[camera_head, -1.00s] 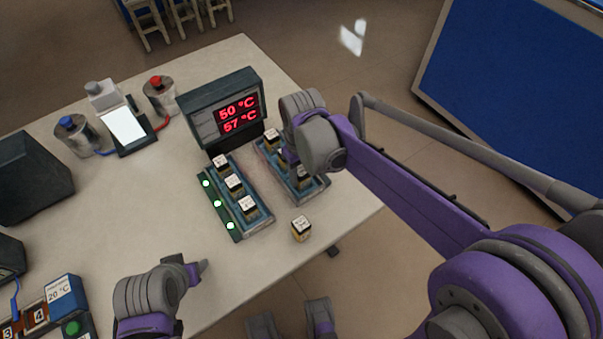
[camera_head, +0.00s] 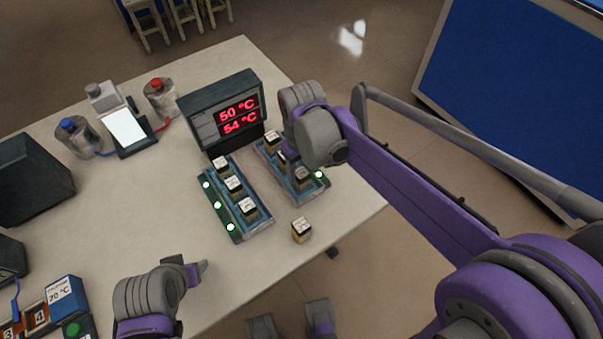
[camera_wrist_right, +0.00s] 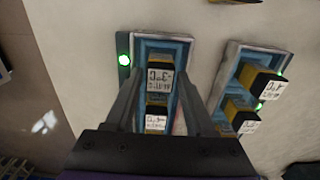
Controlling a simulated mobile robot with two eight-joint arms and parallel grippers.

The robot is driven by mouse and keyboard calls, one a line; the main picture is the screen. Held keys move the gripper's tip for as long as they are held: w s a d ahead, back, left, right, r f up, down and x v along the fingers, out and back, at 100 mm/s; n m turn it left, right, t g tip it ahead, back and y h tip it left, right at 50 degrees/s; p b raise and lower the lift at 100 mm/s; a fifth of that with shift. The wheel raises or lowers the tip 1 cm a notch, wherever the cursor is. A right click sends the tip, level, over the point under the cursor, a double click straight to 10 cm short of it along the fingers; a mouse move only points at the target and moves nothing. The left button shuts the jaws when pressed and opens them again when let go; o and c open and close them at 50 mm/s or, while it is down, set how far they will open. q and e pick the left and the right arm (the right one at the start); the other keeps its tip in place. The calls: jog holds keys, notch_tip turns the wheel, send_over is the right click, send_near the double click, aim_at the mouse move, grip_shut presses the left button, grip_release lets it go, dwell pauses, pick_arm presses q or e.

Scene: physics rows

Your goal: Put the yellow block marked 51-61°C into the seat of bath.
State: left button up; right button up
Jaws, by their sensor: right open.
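Two blue-lined bath racks stand by the display, a left one (camera_head: 236,222) and a right one (camera_head: 311,190). Both hold yellow-and-black blocks with white tops. In the right rack a block (camera_head: 303,177) sits at the near end and another (camera_head: 272,139) at the far end. A loose block (camera_head: 301,230) stands on the table in front. The markings are too small to read surely. My right gripper (camera_wrist_right: 158,80) is open above the right rack, its fingers either side of a seated block (camera_wrist_right: 158,84); contact cannot be told. My left gripper (camera_head: 190,268) is low over the table's front, its opening unclear.
The display (camera_head: 222,108) reads 50 °C and 54 °C behind the racks. Bottles with blue (camera_head: 76,135) and red (camera_head: 160,97) caps stand at the back left. A blue box marked 20 °C (camera_head: 63,290) is at lower left. The table between is clear.

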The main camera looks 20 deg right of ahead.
aim_at(302, 173)
pick_arm(q)
jog(key=shift+w+r+p, duration=0.1)
jog(key=shift+r+p, duration=0.4)
jog(key=shift+r, duration=0.1)
pick_arm(e)
notch_tip(302, 173, up, 10)
jog(key=s+d+f+m+t, duration=0.1)
jog(key=s+d+f, duration=0.1)
jog(key=s+f, duration=0.2)
jog(key=s+d+f+m+t, duration=0.1)
jog(key=s+d+f+t, duration=0.1)
jog(key=s+f, duration=0.2)
jog(key=s+d+f+m+t, duration=0.2)
jog(key=s+f, duration=0.2)
jog(key=s, duration=0.3)
jog(key=shift+s+d+f, duration=0.2)
jog(key=shift+s+d, duration=0.1)
jog(key=shift+s, duration=0.05)
pick_arm(q)
jog(key=shift+r, duration=0.1)
pick_arm(e)
jog(key=shift+r, duration=0.15)
